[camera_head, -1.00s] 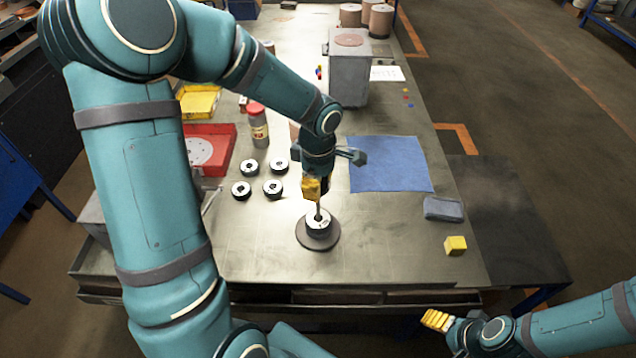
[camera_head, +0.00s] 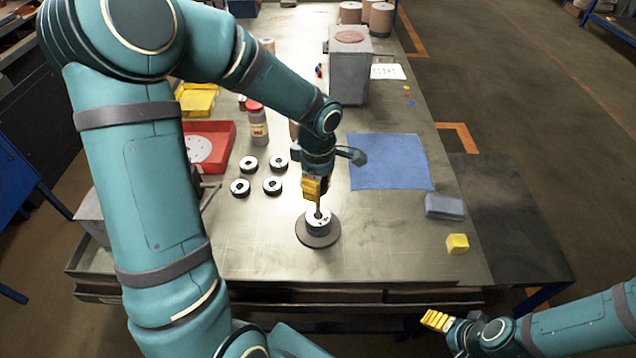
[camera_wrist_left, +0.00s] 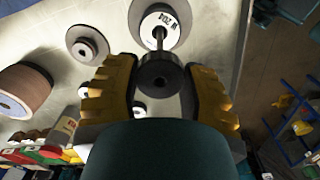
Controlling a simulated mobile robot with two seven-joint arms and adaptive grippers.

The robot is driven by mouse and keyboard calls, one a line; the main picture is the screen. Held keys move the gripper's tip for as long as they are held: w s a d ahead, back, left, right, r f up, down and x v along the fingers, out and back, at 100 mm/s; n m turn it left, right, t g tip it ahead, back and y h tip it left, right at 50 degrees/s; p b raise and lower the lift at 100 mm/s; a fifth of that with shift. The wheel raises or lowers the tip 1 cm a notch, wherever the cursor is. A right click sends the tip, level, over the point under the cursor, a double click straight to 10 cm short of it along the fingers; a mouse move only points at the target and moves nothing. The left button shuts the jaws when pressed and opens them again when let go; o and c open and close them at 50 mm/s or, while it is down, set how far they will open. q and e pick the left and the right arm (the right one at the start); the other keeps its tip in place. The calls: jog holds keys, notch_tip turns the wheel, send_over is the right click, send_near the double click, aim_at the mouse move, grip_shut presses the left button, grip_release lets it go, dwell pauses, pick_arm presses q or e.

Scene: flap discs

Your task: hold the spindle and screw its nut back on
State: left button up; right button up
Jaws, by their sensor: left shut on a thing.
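The spindle stands upright near the front of the bench, its round dark base (camera_head: 305,235) flat on the metal top. A pale-topped disc (camera_head: 318,219) with dark printing sits around its thin rod; the wrist view also shows this disc (camera_wrist_left: 161,21). My left gripper (camera_head: 313,196) is above the disc, pointing down, in line with the rod. In the wrist view its yellow fingers (camera_wrist_left: 161,85) are shut on a dark round nut (camera_wrist_left: 160,76) at the rod's upper end. I cannot tell whether its thread is engaged. My right gripper (camera_head: 430,318) is off the bench's front edge, empty; its opening is unclear.
Several black-and-white discs (camera_head: 272,186) lie left of the spindle. A red tray (camera_head: 222,137) and a bottle (camera_head: 258,126) stand behind them. A blue cloth (camera_head: 390,163), a grey-blue block (camera_head: 444,206) and a yellow cube (camera_head: 457,243) lie to the right. The bench front is clear.

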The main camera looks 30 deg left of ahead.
pick_arm(q)
jog(key=shift+f+b, duration=0.3)
jog(key=shift+b, duration=0.15)
dwell(0.6)
jog(key=o, duration=1.2)
jog(key=shift+c, duration=0.2)
notch_tip(320, 180, up, 12)
